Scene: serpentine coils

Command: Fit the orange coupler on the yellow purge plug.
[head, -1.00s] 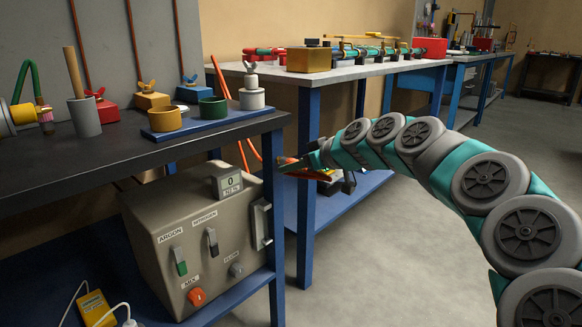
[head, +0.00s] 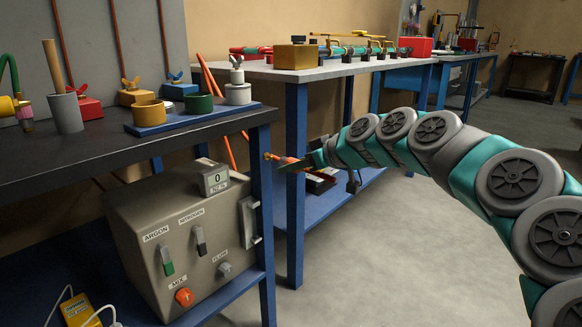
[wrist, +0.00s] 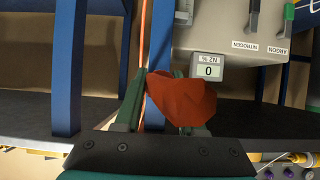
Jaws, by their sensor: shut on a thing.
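My gripper (wrist: 165,115) is shut on an orange-red piece, which I take to be the orange coupler (wrist: 182,98); it sits between the two dark green fingers and hides part of them. In the head view my gripper (head: 303,163) reaches left beside the black bench's blue leg, and the coupler (head: 283,159) shows small at its tip. A yellow rounded part (head: 5,108) is cut off at the far left edge, above the black bench. I cannot tell if it is the yellow purge plug. The coupler is well apart from it.
The black bench (head: 95,150) carries a blue tray (head: 195,121) with yellow, green and white cups, and a grey cylinder (head: 66,113) holding a wooden rod. A gas box (head: 185,245) with a display reading 0 stands below. The floor (head: 400,230) is open at right.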

